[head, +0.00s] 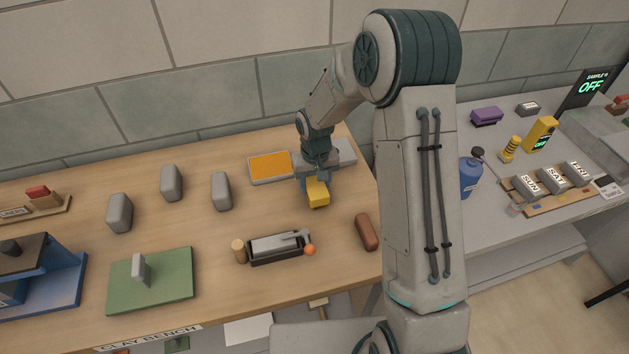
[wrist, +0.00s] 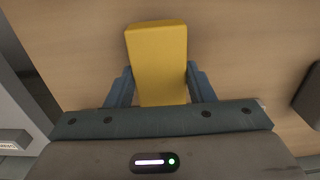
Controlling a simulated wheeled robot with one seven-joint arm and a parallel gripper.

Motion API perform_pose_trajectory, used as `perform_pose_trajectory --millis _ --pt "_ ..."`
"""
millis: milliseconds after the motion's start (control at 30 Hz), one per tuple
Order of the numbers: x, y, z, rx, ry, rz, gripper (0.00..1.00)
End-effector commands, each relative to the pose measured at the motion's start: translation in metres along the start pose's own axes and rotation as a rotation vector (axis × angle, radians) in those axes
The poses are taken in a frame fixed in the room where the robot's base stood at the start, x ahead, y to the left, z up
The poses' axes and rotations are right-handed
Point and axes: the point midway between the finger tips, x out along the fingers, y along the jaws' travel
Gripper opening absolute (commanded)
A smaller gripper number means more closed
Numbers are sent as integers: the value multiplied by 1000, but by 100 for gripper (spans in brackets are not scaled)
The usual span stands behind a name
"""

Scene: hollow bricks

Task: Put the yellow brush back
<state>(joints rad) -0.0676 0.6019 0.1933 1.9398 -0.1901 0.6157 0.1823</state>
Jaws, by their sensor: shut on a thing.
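The yellow brush (head: 318,194) shows as a plain yellow block below my gripper (head: 316,178), over the right part of the wooden bench. In the wrist view the brush (wrist: 157,55) sits between the two blue-grey fingers of my gripper (wrist: 159,88), which is shut on it. The brush's far end sticks out past the fingers; its inner end is hidden by the gripper body. I cannot tell whether the brush touches the bench.
A tray with an orange surface (head: 270,166) lies left of my gripper, and a grey plate (head: 342,158) lies behind it. A dark holder with a grey tool (head: 279,247) and a brown block (head: 366,232) are nearer. Several grey bricks (head: 221,191) stand left. Bare wood lies between.

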Motion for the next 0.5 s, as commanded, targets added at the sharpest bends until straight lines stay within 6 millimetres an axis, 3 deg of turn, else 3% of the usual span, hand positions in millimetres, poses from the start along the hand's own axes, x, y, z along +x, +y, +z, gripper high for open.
perform_pose_trajectory --millis 167,200,267,500 --pt "4 0 0 1 0 0 27" --pt "4 0 0 1 0 0 51" --pt "3 0 0 1 0 0 68" --pt "2 0 0 1 0 0 70"
